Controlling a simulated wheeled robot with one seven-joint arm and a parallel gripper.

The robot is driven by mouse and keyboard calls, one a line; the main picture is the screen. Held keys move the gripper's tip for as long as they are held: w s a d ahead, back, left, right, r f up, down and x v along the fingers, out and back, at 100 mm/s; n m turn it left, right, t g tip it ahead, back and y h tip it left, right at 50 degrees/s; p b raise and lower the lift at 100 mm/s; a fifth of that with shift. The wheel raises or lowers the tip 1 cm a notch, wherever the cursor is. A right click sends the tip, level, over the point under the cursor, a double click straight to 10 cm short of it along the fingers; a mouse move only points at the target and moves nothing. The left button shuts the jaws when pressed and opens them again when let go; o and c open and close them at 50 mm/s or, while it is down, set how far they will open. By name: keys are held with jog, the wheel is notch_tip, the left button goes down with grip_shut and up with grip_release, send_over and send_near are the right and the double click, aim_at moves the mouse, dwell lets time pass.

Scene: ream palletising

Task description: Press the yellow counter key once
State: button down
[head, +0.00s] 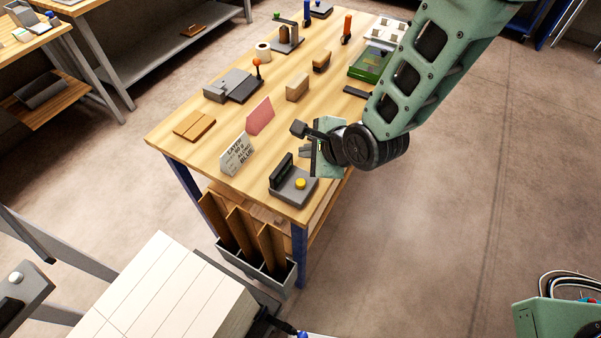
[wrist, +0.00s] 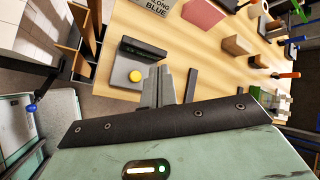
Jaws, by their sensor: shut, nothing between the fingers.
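The yellow counter key (head: 300,183) is a round button on top of a grey counter box (head: 287,195) at the near corner of the wooden table. A dark upright block stands at the back of the box. The key also shows in the wrist view (wrist: 135,76), left of my fingers. My gripper (wrist: 162,85) is shut and empty, with its fingers beside the counter box in that view. In the head view my gripper (head: 306,151) is above the table's right edge, up and right of the key, apart from it. Its fingertips are partly hidden there.
A card reading "BLUE" (head: 236,154) and a pink card (head: 260,116) stand left of and behind the counter. Wooden blocks, a grey hole punch (head: 233,85) and a green tray (head: 370,66) lie farther back. A white stack (head: 165,290) stands in front.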

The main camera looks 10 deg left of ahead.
aim_at(304, 184)
jog(key=shift+w+a+f+m, duration=0.25)
jog(key=shift+a+f+m, duration=0.15)
jog(key=shift+m, duration=0.4)
jog(key=shift+f, duration=0.1)
jog(key=shift+f+b, duration=2.85)
jog(key=shift+f, duration=1.5)
jog(key=shift+f+b, duration=0.4)
jog(key=shift+b, duration=0.05)
jog(key=shift+f+b, duration=0.5)
jog(key=shift+r, duration=0.1)
jog(key=shift+r+p, duration=0.55)
jog(key=shift+r, duration=0.3)
